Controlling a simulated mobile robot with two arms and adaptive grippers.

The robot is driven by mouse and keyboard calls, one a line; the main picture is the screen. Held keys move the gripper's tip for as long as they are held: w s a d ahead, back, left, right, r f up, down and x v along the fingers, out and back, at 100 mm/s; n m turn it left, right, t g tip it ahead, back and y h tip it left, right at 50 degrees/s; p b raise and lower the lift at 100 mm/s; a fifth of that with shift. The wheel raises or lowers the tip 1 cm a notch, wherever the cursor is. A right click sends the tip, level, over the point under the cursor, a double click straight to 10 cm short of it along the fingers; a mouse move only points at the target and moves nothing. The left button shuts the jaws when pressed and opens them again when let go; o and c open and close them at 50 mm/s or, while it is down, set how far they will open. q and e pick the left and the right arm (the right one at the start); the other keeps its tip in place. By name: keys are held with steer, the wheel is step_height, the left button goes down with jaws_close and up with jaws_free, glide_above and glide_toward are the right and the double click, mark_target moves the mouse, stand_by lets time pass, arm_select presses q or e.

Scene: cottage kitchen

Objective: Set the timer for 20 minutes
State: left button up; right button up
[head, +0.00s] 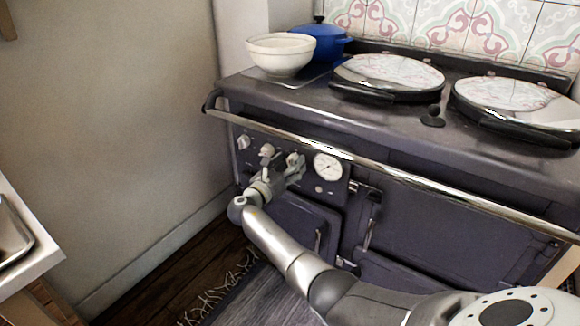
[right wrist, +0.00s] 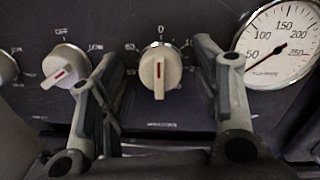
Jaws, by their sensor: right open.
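The timer knob (right wrist: 160,70) is a cream dial with a red mark, on the dark stove panel. A 0 is printed above it and a 60 to its upper left. Its red mark stands about upright in the right wrist view. My right gripper (head: 296,170) is at the panel in the head view and partly hides this knob. In the right wrist view the gripper (right wrist: 157,62) is open, with one finger on each side of the knob and gaps showing on both sides. My left gripper is not in view.
Another knob (right wrist: 66,66), marked OFF, sits left of the timer knob, close to a finger. A temperature gauge (head: 328,168) is to the right. A chrome rail (head: 300,143) runs above the panel. A cream bowl (head: 281,55) and blue pot (head: 320,42) stand on top.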

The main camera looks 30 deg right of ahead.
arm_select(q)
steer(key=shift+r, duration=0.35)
arm_select(e)
steer(key=shift+w+d, duration=0.15)
steer(key=shift+d, duration=0.2)
steer(key=shift+c, duration=0.2)
steer(key=c, duration=1)
